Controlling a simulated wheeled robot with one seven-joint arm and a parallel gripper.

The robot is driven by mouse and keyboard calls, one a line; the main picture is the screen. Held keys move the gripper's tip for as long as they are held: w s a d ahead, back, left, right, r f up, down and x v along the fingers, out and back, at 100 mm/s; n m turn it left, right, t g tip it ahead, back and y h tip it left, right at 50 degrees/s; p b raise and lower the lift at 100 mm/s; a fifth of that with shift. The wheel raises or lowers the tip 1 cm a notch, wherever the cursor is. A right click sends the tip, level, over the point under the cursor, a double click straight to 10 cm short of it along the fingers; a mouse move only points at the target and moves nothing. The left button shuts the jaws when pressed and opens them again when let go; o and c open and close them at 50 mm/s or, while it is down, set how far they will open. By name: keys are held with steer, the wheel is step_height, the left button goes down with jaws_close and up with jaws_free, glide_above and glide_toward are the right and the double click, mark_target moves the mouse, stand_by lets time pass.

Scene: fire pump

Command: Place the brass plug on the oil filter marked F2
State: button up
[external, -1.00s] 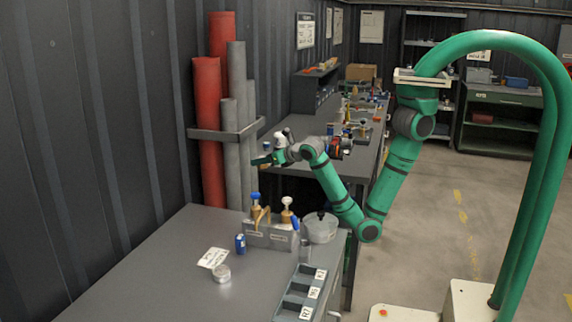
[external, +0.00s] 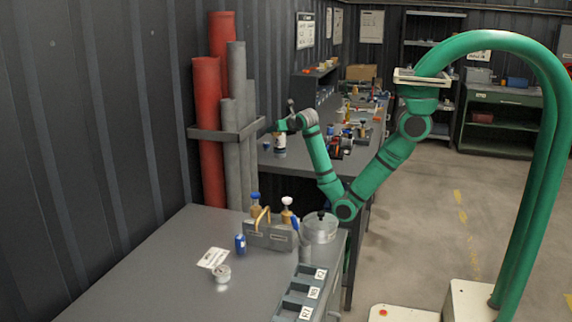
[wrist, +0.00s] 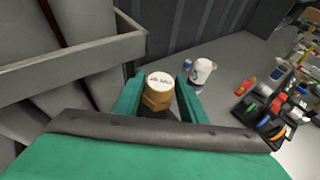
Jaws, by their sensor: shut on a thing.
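My gripper (wrist: 159,100) is shut on the brass plug (wrist: 157,92), a hex-sided brass piece with a white lettered top, between the green fingers. In the external view my gripper (external: 272,129) is raised over the near-left end of the back bench. The plug is hard to make out there. A white cylinder (wrist: 202,71), possibly an oil filter, stands on that bench beyond the right finger in the wrist view. It also shows in the external view (external: 280,142), just below my gripper. I cannot read an F2 mark on it.
A small blue item (wrist: 187,63) is beside the white cylinder. A dark tray of tools (wrist: 268,117) is to the right. A grey rack (external: 225,133) holding red and grey tubes is close to the left. The front bench (external: 150,260) holds a caddy (external: 268,236).

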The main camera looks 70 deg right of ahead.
steer(key=s+d+r+m+g+h, duration=0.2)
steer(key=d+r, duration=0.1)
steer(key=d, duration=0.6)
steer(key=s+d+r+m+g+h, duration=0.1)
steer(key=s+d+r+m, duration=0.15)
steer(key=d, duration=0.65)
glide_above(280, 141)
steer(key=d, duration=0.2)
steer(key=shift+n, duration=0.45)
steer(key=f, duration=0.8)
steer(key=shift+w+d+f, duration=0.15)
steer(key=shift+w+d, duration=0.05)
steer(key=shift+w+d+f, duration=0.15)
steer(key=shift+w+f, duration=0.1)
steer(key=shift+f, duration=0.1)
steer(key=shift+w+d+f, duration=0.1)
steer(key=shift+w+f, duration=0.05)
steer(key=shift+f, duration=1.55)
steer(key=shift+f, duration=0.1)
